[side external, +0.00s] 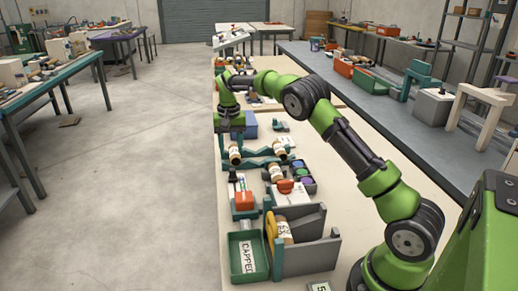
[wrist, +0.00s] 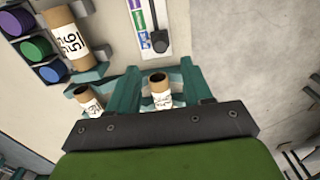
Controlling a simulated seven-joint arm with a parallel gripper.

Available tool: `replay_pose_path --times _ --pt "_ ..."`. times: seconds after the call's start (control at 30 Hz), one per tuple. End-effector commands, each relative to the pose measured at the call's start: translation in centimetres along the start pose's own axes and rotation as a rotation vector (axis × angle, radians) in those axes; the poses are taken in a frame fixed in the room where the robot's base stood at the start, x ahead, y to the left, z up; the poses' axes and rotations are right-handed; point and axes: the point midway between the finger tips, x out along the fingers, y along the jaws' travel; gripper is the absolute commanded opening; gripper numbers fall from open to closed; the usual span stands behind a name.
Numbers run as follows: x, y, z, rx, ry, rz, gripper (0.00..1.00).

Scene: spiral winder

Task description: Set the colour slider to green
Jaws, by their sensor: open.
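The colour slider is a pale panel (wrist: 150,10) at the top of the wrist view, with a strip of small colour patches, including green and blue, along its left edge. In the side view the slider panel (side external: 238,184) lies on the bench, small and partly unclear. My gripper (wrist: 158,80) is open, its teal fingers apart and not touching the knob. In the side view my gripper (side external: 232,147) hangs above the bench, beyond the slider.
Another labelled tube (wrist: 70,42) and round coloured buttons (wrist: 35,47) are at upper left.

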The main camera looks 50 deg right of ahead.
Motion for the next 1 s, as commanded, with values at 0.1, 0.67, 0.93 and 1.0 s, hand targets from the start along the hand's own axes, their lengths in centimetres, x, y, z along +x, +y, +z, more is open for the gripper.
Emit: replay_pose_path --times 0.1,0.67,0.93,1.0 --pt "2.8 0.0 0.1 0.0 -0.004 0.002 0.5" --pt "9.4 0.0 0.0 0.0 0.001 -0.001 0.5" --pt "9.3 0.0 0.0 0.0 0.001 -0.001 0.42" --pt "9.3 0.0 0.0 0.0 0.001 -0.001 0.31"
